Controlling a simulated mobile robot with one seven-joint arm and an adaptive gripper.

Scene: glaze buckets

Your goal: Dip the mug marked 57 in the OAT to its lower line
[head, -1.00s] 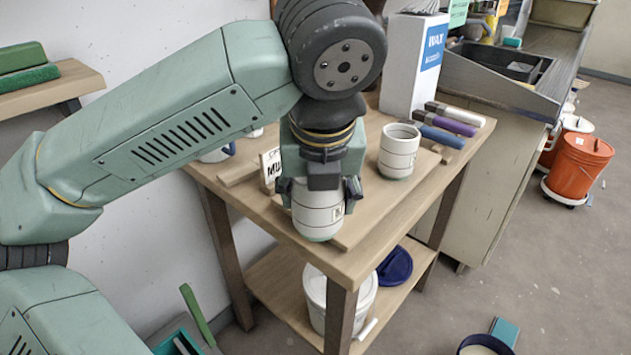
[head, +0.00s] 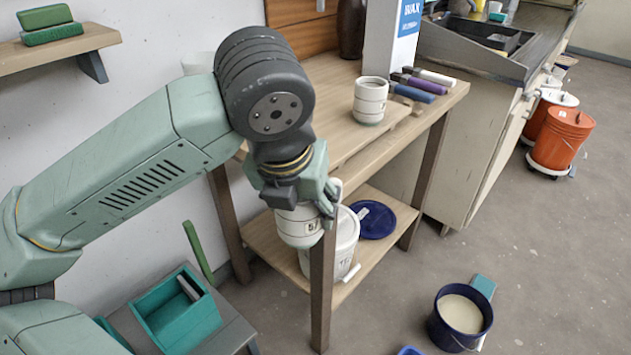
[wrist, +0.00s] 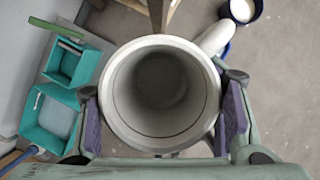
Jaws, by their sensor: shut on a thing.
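My gripper (head: 307,205) is shut on a white mug (head: 298,232), holding it upright or nearly so in front of the table's near corner. A small tag on the mug's side seems to read 57, partly hidden by a finger. In the wrist view the mug's empty-looking mouth (wrist: 112,95) faces the camera between the two finger pads. A dark blue bucket (head: 440,333) of cream liquid stands on the floor at the lower right. A white bucket (head: 347,240) stands on the lower shelf behind the mug, its label unreadable. I cannot tell which bucket is OAT.
A second white mug (head: 369,102) stands on the table (head: 335,75) near several marker-like tools. A blue lid (head: 374,222) lies on the lower shelf. Teal boxes (head: 178,310) are at lower left. Orange buckets (head: 563,140) stand at right. The floor between is mostly clear.

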